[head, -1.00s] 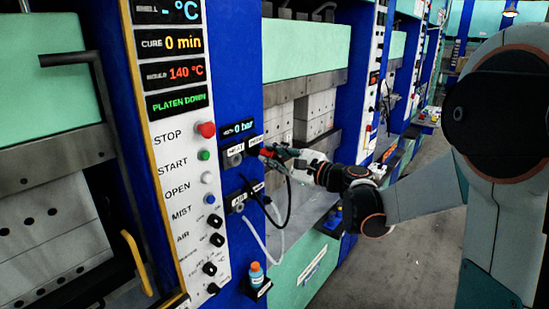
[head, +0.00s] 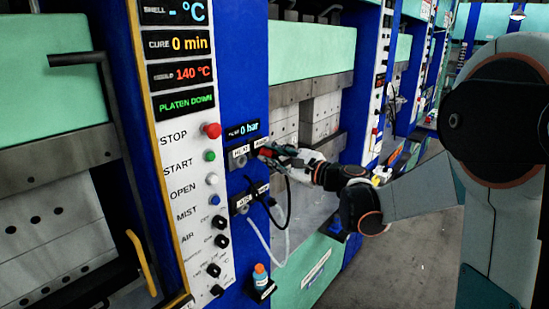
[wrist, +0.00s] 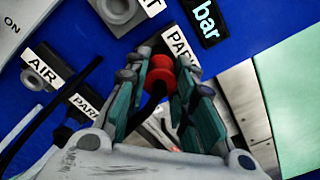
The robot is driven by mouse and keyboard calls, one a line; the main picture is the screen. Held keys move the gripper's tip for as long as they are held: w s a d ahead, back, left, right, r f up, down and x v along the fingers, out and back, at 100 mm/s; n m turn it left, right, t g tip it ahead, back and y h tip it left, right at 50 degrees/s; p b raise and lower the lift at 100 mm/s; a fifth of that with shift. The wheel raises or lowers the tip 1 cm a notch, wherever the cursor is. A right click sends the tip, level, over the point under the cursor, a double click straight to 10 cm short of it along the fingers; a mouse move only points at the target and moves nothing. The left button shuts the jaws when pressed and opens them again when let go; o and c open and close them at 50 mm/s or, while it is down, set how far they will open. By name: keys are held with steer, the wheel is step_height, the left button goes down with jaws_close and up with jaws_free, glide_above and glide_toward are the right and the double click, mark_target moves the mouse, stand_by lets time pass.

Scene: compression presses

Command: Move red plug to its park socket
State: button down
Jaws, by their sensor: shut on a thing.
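The red plug (wrist: 187,78) is between the fingers of my gripper (wrist: 172,92), which is shut on it; its black cable hangs from it. In the head view my gripper (head: 276,153) is at the blue press column. The plug is right in front of the panel, just below the upper PARK label (wrist: 179,44). The park socket behind it is hidden, so I cannot tell whether the plug is in it. The HEAT socket (wrist: 119,10) left of it is empty.
Below are the AIR socket (wrist: 42,73) and a second PARK label (wrist: 86,106), with a black plug and a pale hose near it. A button panel (head: 186,200) stands left. A blue bottle with an orange cap (head: 261,278) sits below.

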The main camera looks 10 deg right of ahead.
steer(key=shift+w+a, duration=0.1)
steer(key=c, duration=1.3)
jaws_free()
steer(key=v, duration=1.2)
